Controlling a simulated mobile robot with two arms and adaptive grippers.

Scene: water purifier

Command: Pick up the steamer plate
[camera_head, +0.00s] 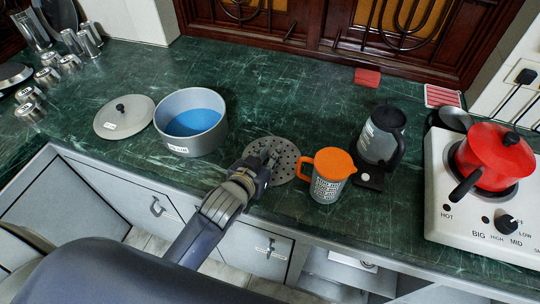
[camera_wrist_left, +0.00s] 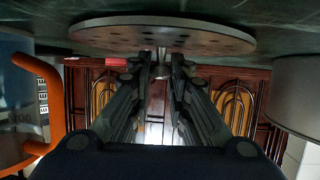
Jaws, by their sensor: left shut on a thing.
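The steamer plate (camera_head: 287,165) is a round grey disc with many small holes, near the middle of the green counter. In the left wrist view the plate (camera_wrist_left: 160,35) shows along the top, with a small stem between my fingertips. My left gripper (camera_head: 268,157) reaches over the plate from the front. In the left wrist view its fingers (camera_wrist_left: 162,62) are shut on that stem at the plate's centre. The gripper hides part of the plate. I cannot tell whether the plate touches the counter. My right gripper is out of view.
A grey pot (camera_head: 220,130) with blue inside stands left of the plate, its lid (camera_head: 112,122) farther left. An orange-topped mug (camera_head: 328,180) stands close on the right. Beyond it are a dark kettle (camera_head: 378,140) and a red pot (camera_head: 487,155) on a stove.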

